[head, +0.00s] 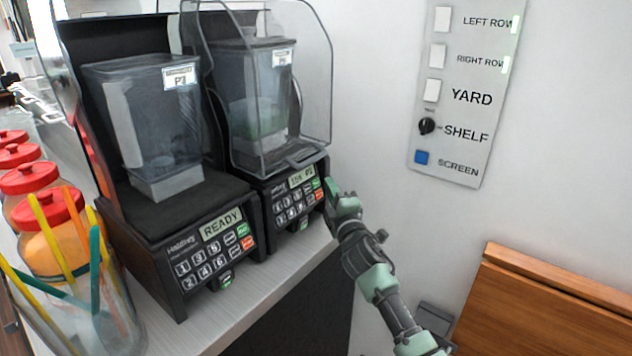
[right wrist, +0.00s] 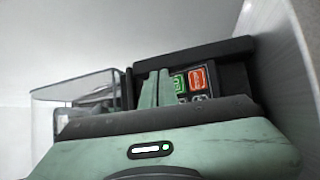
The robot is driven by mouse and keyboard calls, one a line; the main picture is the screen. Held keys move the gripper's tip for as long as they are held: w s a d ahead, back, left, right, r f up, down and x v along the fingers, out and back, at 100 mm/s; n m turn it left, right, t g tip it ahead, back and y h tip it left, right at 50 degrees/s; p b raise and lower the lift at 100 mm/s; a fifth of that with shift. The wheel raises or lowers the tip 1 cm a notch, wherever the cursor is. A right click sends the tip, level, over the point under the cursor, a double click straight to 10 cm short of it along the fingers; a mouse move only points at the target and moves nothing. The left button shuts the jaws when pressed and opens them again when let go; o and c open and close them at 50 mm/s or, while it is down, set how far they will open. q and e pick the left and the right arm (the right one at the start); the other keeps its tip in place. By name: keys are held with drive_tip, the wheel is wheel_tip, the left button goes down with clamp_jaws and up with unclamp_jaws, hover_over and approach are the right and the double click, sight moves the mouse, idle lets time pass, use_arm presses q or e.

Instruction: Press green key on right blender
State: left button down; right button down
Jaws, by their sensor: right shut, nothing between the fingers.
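The right blender (head: 291,160) stands on the counter with a clear hood over its jug, which holds something green. Its front panel has a lit display, number keys, a green key (head: 316,183) and a red key (head: 319,195). The green key also shows in the right wrist view (right wrist: 179,83), left of the red key (right wrist: 198,79). My right gripper (head: 332,187) is shut and empty, its fingertips close by the panel's right end beside the green key. In the right wrist view its fingers (right wrist: 155,88) rise just left of the green key. I cannot tell whether they touch it. My left gripper is out of view.
The left blender (head: 205,245) stands beside it, its display reading READY. Red-lidded jars (head: 48,207) and a container of straws (head: 120,315) are at left. A switch panel (head: 461,85) is on the wall. A wooden piece (head: 545,310) stands at lower right.

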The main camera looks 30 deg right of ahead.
drive_tip(key=s+p, duration=0.1)
drive_tip(key=s+d+r+p, duration=0.1)
drive_tip(key=s, duration=0.1)
drive_tip(key=shift+s+d+r, duration=0.2)
drive_tip(key=shift+s, duration=0.05)
idle(0.6)
